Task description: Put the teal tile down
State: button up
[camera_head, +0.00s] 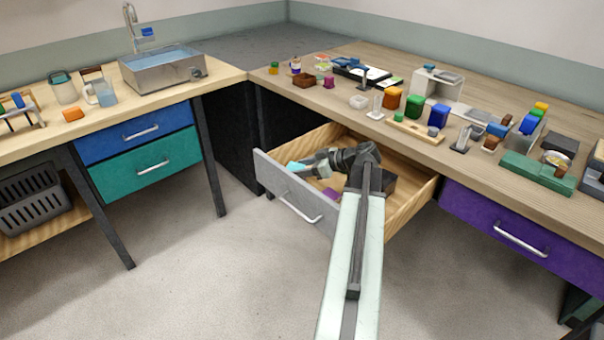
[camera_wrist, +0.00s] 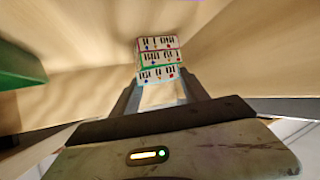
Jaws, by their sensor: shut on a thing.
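My gripper (camera_head: 308,164) reaches low into an open grey-fronted drawer (camera_head: 285,190) and is shut on a small teal piece, the teal tile (camera_head: 296,166), near the drawer's front left wall.
A green block (camera_wrist: 18,66) shows at the left of the wrist view. The counter (camera_head: 345,122) above is crowded with blocks. A purple drawer (camera_head: 505,229) is shut at right.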

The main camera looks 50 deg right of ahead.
jog(key=o, duration=1.5)
jog(key=shift+r, duration=0.1)
jog(key=p+v, duration=0.5)
jog(key=v, duration=0.7)
jog(key=shift+p, duration=0.4)
